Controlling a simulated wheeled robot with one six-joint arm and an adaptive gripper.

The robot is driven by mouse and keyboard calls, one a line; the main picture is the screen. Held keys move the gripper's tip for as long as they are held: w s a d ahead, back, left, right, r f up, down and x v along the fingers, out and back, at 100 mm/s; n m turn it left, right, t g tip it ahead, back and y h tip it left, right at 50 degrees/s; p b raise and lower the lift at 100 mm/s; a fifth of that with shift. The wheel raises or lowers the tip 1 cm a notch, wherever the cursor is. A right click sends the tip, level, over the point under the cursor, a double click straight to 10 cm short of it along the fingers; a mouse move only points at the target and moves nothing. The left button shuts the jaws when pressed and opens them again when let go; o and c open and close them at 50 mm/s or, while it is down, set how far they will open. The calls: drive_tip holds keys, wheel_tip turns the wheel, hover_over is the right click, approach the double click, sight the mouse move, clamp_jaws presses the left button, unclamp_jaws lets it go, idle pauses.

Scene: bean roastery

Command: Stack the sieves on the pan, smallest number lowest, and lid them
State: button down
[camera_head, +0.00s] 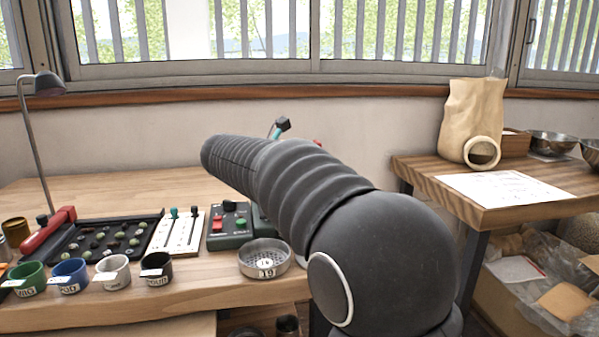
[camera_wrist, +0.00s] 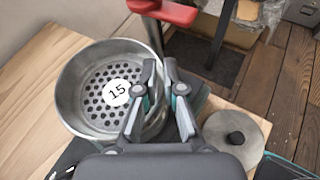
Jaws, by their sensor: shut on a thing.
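A metal sieve with a perforated floor and a round "15" label (camera_wrist: 75,92) fills the left of the wrist view. My gripper (camera_wrist: 160,72) is shut on its right wall, one finger on each side of the rim. What lies directly under this sieve is mostly hidden; I cannot tell whether it rests on something. A flat grey lid with a dark knob (camera_wrist: 215,128) lies to the right of my gripper. In the head view another metal sieve (camera_head: 250,266), its front label seeming to read 19, stands near the table's front edge. My arm hides my gripper, the held sieve and the pan there.
Green, blue, white and black cups (camera_head: 113,272) line the table's front left. Behind them are a dark tray of beans (camera_head: 75,248), a white slider panel (camera_head: 172,240) and a green control box (camera_head: 229,238). A red part (camera_wrist: 165,12) stands beyond the held sieve. A side table (camera_head: 430,178) is at right.

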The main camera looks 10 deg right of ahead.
drive_tip(key=shift+f, duration=0.3)
drive_tip(key=c, duration=1.6)
unclamp_jaws()
drive_tip(key=shift+a, duration=0.1)
drive_tip(key=shift+p+v, duration=0.3)
drive_tip(key=shift+v, duration=1.05)
drive_tip(key=v, duration=0.8)
drive_tip(key=shift+s, duration=0.15)
